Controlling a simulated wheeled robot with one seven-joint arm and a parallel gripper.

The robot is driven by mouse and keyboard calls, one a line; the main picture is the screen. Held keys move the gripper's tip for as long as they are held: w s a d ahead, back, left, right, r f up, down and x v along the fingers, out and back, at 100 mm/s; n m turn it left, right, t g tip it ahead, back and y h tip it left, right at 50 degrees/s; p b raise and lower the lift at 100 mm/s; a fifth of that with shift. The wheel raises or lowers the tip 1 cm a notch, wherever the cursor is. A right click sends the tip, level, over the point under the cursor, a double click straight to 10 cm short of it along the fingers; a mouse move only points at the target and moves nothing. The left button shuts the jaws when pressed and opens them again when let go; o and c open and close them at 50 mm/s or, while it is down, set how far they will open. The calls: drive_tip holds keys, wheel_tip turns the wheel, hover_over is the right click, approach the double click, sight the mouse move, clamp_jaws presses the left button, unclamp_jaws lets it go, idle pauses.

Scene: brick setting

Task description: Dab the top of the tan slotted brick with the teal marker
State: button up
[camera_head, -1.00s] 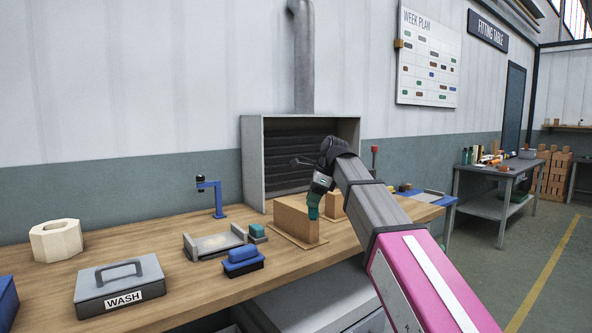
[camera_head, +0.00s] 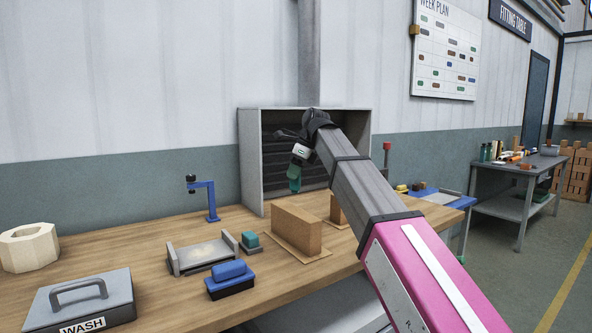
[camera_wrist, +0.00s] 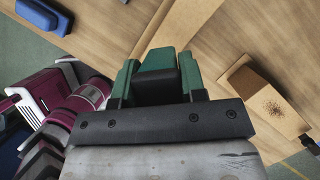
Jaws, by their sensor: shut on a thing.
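A tan brick (camera_head: 297,230) stands on a thin board on the bench; no slot shows. A second tan brick (camera_head: 337,214) stands behind it, partly hidden by my arm. In the wrist view, one long tan brick (camera_wrist: 190,22) is at the top edge, and another tan brick (camera_wrist: 249,86) at right has a dark speckled patch on a face. My gripper (camera_head: 293,183) is raised above and behind the front brick, clear of it. In the wrist view its green jaws (camera_wrist: 158,72) close around a dark and green piece, apparently the teal marker; its tip is hidden.
On the bench are a grey tray (camera_head: 177,262), a teal block (camera_head: 250,240), a blue-topped brush (camera_head: 230,276), a blue stand (camera_head: 210,200) and a WASH box (camera_head: 80,305). A grey vented hood (camera_head: 250,160) stands behind the bricks.

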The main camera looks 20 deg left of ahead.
sight(295, 190)
drive_tip(key=shift+f, duration=2.65)
drive_tip(key=shift+f, duration=0.55)
drive_tip(key=shift+r, duration=3.55)
